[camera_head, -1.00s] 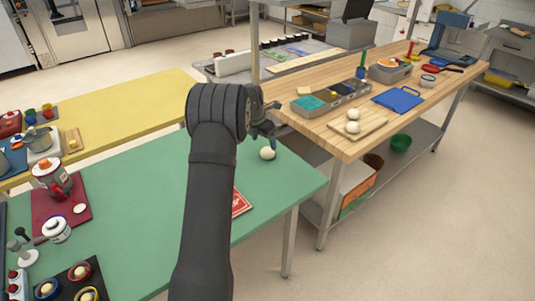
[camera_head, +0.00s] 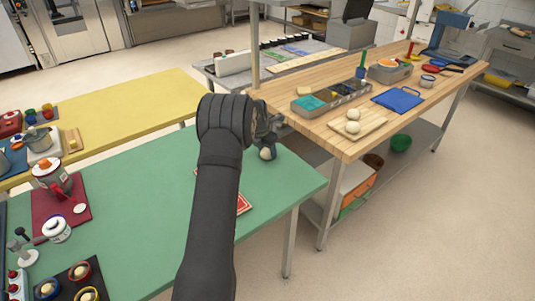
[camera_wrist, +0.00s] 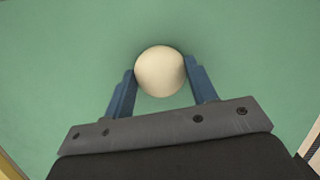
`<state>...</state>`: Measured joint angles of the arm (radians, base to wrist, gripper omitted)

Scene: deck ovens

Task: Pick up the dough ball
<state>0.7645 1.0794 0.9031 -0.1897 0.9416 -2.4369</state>
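A pale, round dough ball (camera_head: 265,154) sits on the green table (camera_head: 285,180) near its far right end. In the wrist view the dough ball (camera_wrist: 160,71) lies between the tips of the two blue fingers of my gripper (camera_wrist: 160,80). The fingers stand on either side of it, very close to its left and right edges. A thin gap seems to show on the left; contact on the right is hard to tell. In the head view my gripper (camera_head: 267,140) is low over the ball and partly hides it.
A red booklet (camera_head: 243,204) lies on the green table, partly behind my arm. The wooden table (camera_head: 330,140) to the right carries a board with two more dough balls (camera_head: 352,120). A maroon mat (camera_head: 60,212) with a pot is at left. The green surface around the ball is clear.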

